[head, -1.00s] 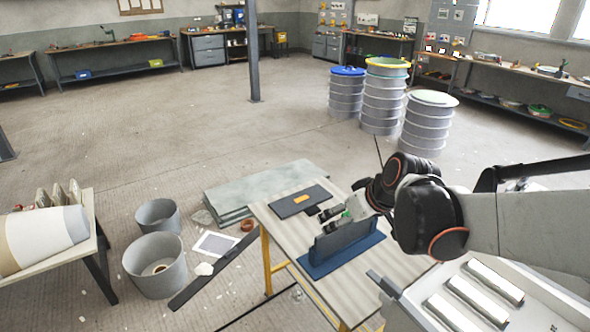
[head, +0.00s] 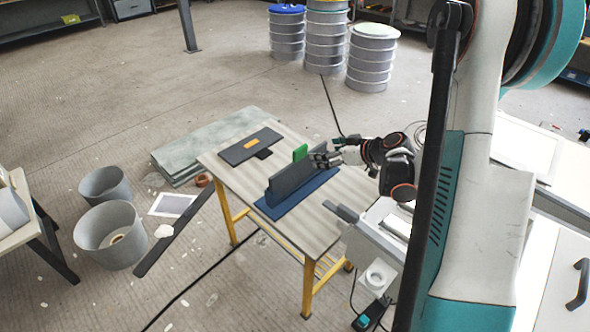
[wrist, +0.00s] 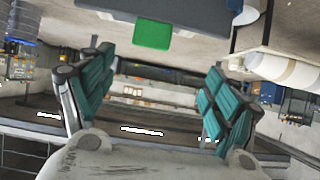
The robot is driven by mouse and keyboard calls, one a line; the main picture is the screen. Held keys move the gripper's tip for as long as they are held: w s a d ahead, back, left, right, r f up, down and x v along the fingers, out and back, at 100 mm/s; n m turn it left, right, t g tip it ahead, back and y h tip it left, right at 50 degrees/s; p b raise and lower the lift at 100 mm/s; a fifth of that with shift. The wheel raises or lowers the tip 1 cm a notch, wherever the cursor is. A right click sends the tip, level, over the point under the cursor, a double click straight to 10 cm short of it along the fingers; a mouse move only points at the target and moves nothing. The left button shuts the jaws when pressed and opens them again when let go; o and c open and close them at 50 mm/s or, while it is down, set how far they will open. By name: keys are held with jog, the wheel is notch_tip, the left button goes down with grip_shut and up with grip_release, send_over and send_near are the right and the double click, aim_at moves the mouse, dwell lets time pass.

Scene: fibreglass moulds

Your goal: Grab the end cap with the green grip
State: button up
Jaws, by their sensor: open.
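The green grip (head: 300,152) stands up by the far side of a dark upright panel (head: 297,178) on a blue base (head: 268,208). The end cap under the grip is mostly hidden behind that panel. My gripper (head: 322,158) is just right of the green grip in the head view. In the wrist view, my gripper (wrist: 148,100) has its two teal-padded fingers wide apart with nothing between them. The green grip (wrist: 152,34) shows there at the top, against a grey flat part, outside the fingers.
The worktable (head: 222,170) also carries a flat dark plate with an orange grip (head: 250,144). Two grey tubs (head: 108,235) stand on the floor at left. Drums (head: 370,58) stand behind.

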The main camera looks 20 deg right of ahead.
jog(key=d+f, duration=0.1)
jog(key=b, duration=0.2)
send_near(302, 151)
jog(key=x, duration=0.4)
jog(key=shift+s+a+f, duration=0.1)
jog(key=shift+a+f, duration=0.05)
jog(key=shift+f, duration=0.3)
jog(key=shift+t, duration=0.3)
jog(key=b+x, duration=0.2)
jog(key=x, duration=0.3)
jog(key=shift+r, duration=0.1)
jog(key=c, duration=1.8)
jog(key=shift+o, duration=0.2)
jog(key=shift+r, duration=0.1)
